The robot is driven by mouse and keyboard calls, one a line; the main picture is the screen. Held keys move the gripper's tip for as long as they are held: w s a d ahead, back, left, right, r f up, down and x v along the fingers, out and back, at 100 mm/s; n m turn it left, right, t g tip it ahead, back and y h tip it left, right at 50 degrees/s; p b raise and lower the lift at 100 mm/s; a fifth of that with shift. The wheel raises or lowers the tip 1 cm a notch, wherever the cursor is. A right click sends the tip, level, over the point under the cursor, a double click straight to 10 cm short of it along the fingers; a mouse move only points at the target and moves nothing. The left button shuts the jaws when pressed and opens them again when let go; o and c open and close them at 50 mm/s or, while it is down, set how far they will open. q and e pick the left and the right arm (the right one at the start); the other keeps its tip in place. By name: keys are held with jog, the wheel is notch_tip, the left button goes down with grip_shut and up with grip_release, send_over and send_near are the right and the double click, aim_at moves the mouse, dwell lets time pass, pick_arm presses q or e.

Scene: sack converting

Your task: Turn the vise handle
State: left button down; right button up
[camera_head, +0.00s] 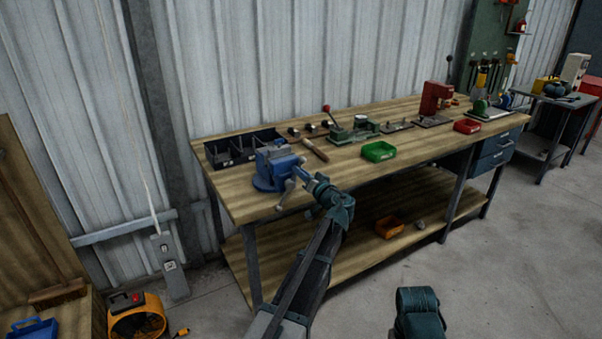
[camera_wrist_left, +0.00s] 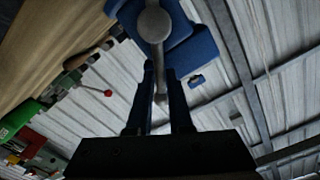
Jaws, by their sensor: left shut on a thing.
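The blue vise (camera_head: 270,168) is mounted at the left front corner of the wooden workbench (camera_head: 240,203). Its grey handle (camera_head: 286,193) hangs at the front of the screw. In the left wrist view, the round screw head (camera_wrist_left: 154,23) is at the top middle and the handle bar (camera_wrist_left: 160,90) runs down from it between the fingers. My left gripper (camera_head: 299,174) is at the vise front, and in the wrist view my left gripper (camera_wrist_left: 161,78) is shut on the handle bar. Its fingers partly hide the bar. My right gripper is not visible.
A black divided bin (camera_head: 236,152) stands behind the vise. A hammer (camera_head: 314,150), a green tray (camera_head: 378,151) and a red press (camera_head: 434,100) are farther right on the bench. An orange fan (camera_head: 137,318) stands on the floor at left. Floor is clear at right.

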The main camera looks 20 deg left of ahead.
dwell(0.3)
pick_arm(q)
notch_tip(320, 180, down, 8)
jog(key=w+d+m+b, duration=0.1)
jog(key=m+b, duration=0.7)
jog(key=m, duration=0.9)
jog(key=shift+w+d+m, duration=0.25)
jog(key=shift+w+m, duration=0.05)
jog(key=shift+m, duration=0.1)
jog(key=shift+f, duration=0.15)
jog(key=c, duration=0.8)
grip_release()
